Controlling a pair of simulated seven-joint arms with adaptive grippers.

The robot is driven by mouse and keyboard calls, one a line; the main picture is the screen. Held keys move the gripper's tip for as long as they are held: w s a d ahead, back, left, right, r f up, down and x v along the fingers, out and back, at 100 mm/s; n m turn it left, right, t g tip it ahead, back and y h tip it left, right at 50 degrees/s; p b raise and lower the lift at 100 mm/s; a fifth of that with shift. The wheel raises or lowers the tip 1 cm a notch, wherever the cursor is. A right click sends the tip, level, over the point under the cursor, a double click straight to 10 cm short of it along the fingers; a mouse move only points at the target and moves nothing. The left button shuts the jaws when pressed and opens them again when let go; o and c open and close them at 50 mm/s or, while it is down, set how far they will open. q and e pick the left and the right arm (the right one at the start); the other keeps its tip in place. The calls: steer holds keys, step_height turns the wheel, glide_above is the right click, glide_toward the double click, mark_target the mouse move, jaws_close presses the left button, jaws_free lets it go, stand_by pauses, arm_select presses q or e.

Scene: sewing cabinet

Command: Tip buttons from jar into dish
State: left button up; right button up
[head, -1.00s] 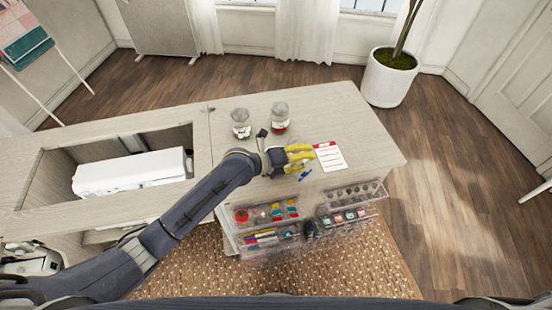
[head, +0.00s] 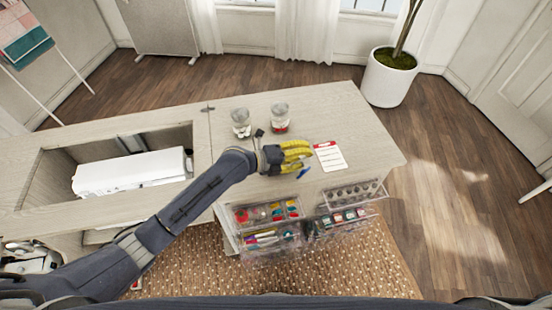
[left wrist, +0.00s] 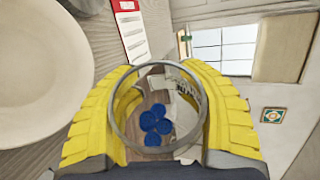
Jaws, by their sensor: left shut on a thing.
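My left gripper (head: 296,156), with yellow fingers, is over the tabletop in the head view. In the left wrist view its fingers (left wrist: 158,115) are shut on the sides of a clear glass jar (left wrist: 115,117), whose round rim shows as a ring. Several blue buttons (left wrist: 156,124) lie together inside it; they also show as a blue patch below the fingers in the head view (head: 304,172). A large cream round dish (left wrist: 40,65) shows at the left of the left wrist view, apart from the jar. I cannot make out the dish in the head view. My right gripper is not in view.
Two lidded glass jars (head: 241,122) (head: 280,117) stand behind the gripper. A red-and-white card (head: 330,156) lies to its right. Clear organizers (head: 265,213) (head: 352,193) hang along the front edge. A white machine (head: 130,170) sits in the recess at left. The tabletop's right end is clear.

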arm_select(q)
steer(key=shift+w+a+n+h, duration=0.25)
steer(key=shift+w+n+h, duration=0.05)
steer(key=shift+w+a+r+n+g+h, duration=0.1)
steer(key=shift+r+n+g+h, duration=0.1)
steer(key=shift+r+n+h, duration=0.3)
steer(key=shift+w+a+r+n+g+h, duration=0.1)
steer(key=shift+r+n+g+h, duration=0.15)
steer(key=shift+n, duration=0.45)
stand_by(1.2)
steer(key=shift+w+a+f+n+h+p, duration=0.1)
steer(key=shift+f+n+h+p, duration=0.05)
steer(key=shift+n+h+p, duration=0.15)
steer(key=shift+w+f+n+h+p, duration=0.1)
steer(key=shift+f+n+p, duration=0.05)
steer(key=shift+n, duration=0.25)
stand_by(0.4)
steer(key=shift+w+a+r+n+h+p, duration=0.25)
steer(key=shift+n+h+p, duration=0.2)
steer(key=shift+n+p, duration=0.3)
stand_by(1.1)
steer(key=shift+b, duration=1.4)
steer(key=shift+d+r+m, duration=0.1)
steer(key=shift+m, duration=0.15)
